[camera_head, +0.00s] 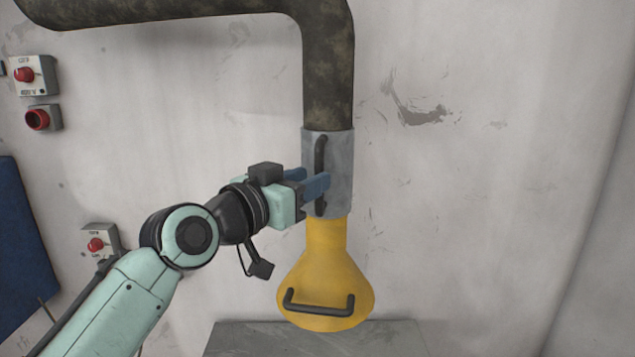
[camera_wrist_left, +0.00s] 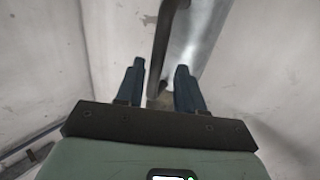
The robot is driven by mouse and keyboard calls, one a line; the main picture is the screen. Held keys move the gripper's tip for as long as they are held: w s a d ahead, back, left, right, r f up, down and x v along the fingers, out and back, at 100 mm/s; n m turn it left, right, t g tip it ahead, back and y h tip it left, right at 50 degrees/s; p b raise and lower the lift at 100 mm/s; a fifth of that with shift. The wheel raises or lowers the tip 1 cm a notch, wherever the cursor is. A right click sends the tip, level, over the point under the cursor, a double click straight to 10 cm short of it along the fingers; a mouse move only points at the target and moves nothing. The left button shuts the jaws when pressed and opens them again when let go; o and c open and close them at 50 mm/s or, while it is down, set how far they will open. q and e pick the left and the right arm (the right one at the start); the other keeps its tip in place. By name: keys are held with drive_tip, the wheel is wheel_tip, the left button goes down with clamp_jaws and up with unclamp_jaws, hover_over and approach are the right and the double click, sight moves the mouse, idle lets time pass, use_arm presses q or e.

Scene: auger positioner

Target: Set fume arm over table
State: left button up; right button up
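The fume arm has a dark, mottled duct (camera_head: 328,70), a grey metal sleeve (camera_head: 342,170) with a black vertical handle (camera_head: 320,150), and a yellow hood (camera_head: 325,262) with a black bar handle at its lower edge. The hood hangs above a grey table top (camera_head: 235,340), partly cut off below. My left gripper (camera_head: 316,183) is at the sleeve's handle. In the left wrist view, its blue fingers (camera_wrist_left: 158,85) stand apart, with the handle (camera_wrist_left: 161,48) running between them and a visible gap. Contact with the handle cannot be told. My right gripper is not in view.
Wall boxes with red buttons (camera_head: 25,74) and (camera_head: 95,244) and a red round fitting (camera_head: 37,119) are on the left wall. A dark blue panel (camera_head: 22,245) is at the left edge. The area right of the fume arm is clear.

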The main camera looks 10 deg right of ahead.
use_arm(q)
drive_tip(key=b+v, duration=0.2)
drive_tip(key=v, duration=0.8)
drive_tip(key=shift+b, duration=0.35)
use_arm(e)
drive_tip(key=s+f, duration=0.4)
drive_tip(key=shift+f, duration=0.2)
use_arm(q)
drive_tip(key=shift+d, duration=0.15)
